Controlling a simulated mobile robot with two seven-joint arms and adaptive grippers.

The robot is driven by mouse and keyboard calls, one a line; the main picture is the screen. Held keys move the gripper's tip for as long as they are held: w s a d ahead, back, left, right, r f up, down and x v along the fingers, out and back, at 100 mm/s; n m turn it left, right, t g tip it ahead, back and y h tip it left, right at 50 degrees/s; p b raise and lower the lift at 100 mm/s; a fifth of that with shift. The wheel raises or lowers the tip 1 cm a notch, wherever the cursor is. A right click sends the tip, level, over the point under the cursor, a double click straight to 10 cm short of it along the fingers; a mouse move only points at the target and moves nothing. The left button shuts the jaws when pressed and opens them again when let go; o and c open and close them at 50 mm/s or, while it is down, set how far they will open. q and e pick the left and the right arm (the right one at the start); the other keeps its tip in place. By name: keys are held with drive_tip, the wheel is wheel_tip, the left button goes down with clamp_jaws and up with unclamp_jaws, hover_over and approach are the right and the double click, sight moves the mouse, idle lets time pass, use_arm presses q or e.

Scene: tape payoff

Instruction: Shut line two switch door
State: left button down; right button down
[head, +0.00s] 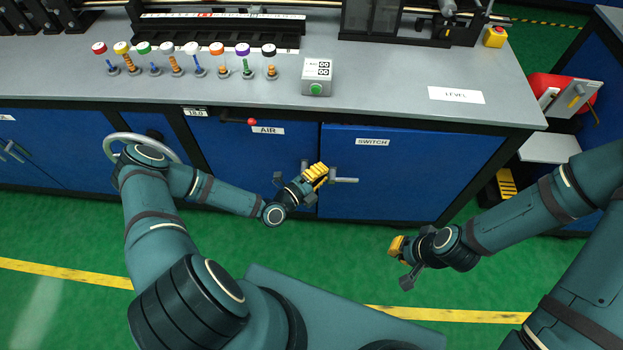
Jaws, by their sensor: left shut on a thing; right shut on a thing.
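The blue switch door (430,175) with its white SWITCH label (373,142) is on the bench front, right of centre. It looks flush or nearly flush with the bench front; a small gap cannot be ruled out. Its grey bar handle (344,180) sticks out near its left edge. My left gripper (318,174) is at that handle, its yellow fingers shut on it. My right gripper (396,247) is in front of the door, low and apart from it. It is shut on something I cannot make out.
The blue AIR door (250,155) is left of the switch door. On the grey bench top (400,75) stand several coloured-cap spools (196,60) and a green-button box (317,77). A red object (565,90) is at the right. Green floor in front is clear.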

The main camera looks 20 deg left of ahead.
sight(339, 149)
use_arm(q)
drive_tip(key=w, duration=0.3)
drive_tip(key=w+b, duration=0.1)
drive_tip(key=w, duration=0.1)
drive_tip(key=shift+w+d, duration=0.25)
drive_tip(key=shift+d, duration=0.15)
drive_tip(key=shift+w+a, duration=0.25)
drive_tip(key=shift+w, duration=0.45)
use_arm(e)
drive_tip(key=shift+w+f, duration=0.2)
drive_tip(key=shift+f, duration=0.6)
